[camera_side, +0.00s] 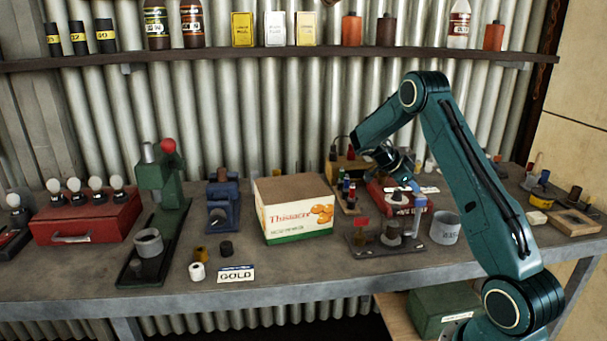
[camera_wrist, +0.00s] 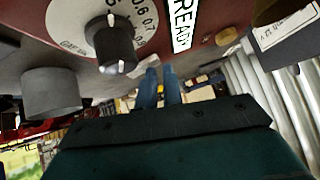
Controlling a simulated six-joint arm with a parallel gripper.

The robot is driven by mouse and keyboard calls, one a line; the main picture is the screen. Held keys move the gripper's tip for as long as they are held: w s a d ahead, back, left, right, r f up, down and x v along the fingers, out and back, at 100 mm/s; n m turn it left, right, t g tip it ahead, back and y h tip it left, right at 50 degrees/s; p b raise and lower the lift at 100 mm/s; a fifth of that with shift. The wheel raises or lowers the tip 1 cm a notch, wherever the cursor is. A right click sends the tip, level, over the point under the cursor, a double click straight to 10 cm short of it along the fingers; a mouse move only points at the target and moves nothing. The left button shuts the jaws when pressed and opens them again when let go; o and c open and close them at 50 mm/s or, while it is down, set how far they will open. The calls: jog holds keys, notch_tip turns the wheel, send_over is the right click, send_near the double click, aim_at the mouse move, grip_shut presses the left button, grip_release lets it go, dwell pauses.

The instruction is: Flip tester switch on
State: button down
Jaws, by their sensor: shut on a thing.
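The tester is a red box (camera_side: 408,203) on the bench, mostly behind my wrist in the side view. In the wrist view its red panel (camera_wrist: 205,45) fills the top, with a black knob (camera_wrist: 114,42) on a white numbered dial and a READY label (camera_wrist: 182,22). My gripper (camera_wrist: 160,74) has its two blue fingers close together, tips at the panel's edge beside the knob. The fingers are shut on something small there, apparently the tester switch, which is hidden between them. The switch's position cannot be told.
A Thusiacre carton (camera_side: 292,222) stands left of the tester. A small stand with a red flag (camera_side: 372,246) and a grey cup (camera_side: 445,228) sit in front of it. A green press (camera_side: 160,185) and red case (camera_side: 88,220) are further left.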

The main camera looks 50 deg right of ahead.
jog(key=shift+s+a+f, duration=0.1)
jog(key=shift+s+f, duration=0.15)
jog(key=shift+f, duration=0.3)
jog(key=shift+s+a, duration=0.35)
jog(key=shift+a, duration=0.05)
jog(key=shift+r, duration=0.15)
jog(key=shift+w+r, duration=0.1)
jog(key=shift+r, duration=0.5)
jog(key=r, duration=0.3)
jog(key=shift+w+d+r, duration=0.3)
jog(key=shift+d+r, duration=0.05)
jog(key=v, duration=1)
jog(key=shift+s+a+r, duration=0.15)
jog(key=shift+s+a, duration=0.05)
jog(key=shift+s, duration=0.1)
